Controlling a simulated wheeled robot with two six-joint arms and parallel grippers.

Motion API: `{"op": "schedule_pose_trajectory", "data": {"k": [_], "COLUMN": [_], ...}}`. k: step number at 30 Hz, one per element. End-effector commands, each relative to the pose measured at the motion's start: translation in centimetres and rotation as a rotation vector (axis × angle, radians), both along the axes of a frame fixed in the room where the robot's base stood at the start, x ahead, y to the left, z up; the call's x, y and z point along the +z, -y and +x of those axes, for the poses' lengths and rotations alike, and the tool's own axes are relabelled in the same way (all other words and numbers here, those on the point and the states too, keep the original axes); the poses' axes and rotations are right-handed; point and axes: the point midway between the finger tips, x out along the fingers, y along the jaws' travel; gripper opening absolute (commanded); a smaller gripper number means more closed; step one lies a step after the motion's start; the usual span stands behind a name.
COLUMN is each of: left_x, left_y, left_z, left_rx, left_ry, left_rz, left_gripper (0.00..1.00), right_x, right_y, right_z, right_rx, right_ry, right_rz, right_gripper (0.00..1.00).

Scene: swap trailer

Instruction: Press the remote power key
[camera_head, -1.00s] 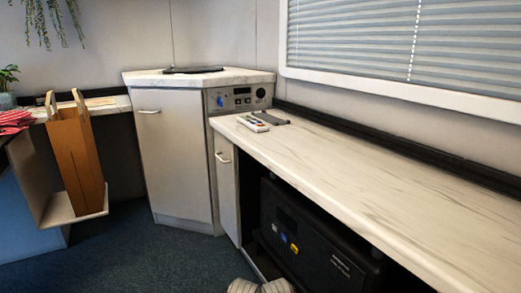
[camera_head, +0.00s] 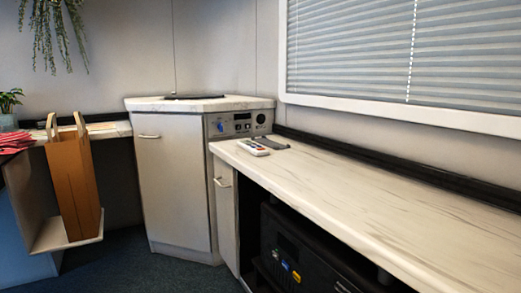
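A white remote (camera_head: 253,147) with small coloured keys lies on the marble-patterned counter (camera_head: 370,190), near its far left end. A flat dark grey object (camera_head: 272,143) lies beside it on the right. The remote is too small in view to tell which key is the power key. Neither of my grippers is in view.
A white corner cabinet (camera_head: 175,185) with a control panel (camera_head: 238,124) stands beyond the counter's left end. A black appliance (camera_head: 300,262) sits under the counter. The counter's right part is clear.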

Motion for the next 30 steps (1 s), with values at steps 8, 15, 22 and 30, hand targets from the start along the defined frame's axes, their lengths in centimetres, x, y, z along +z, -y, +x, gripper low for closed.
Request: {"op": "schedule_pose_trajectory", "data": {"k": [8, 15, 22, 30], "left_x": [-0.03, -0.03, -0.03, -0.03], "left_y": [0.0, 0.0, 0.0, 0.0], "left_z": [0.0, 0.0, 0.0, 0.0], "left_rx": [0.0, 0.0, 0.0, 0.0], "left_ry": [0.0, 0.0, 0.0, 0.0], "left_rz": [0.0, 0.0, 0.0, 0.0], "left_gripper": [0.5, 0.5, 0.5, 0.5], "right_x": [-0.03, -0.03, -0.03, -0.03], "right_y": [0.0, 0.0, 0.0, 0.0], "right_z": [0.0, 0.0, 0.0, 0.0], "right_rx": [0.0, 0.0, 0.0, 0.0], "right_ry": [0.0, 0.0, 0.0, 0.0], "right_rz": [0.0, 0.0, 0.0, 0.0], "right_gripper": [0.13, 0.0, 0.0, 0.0]}}
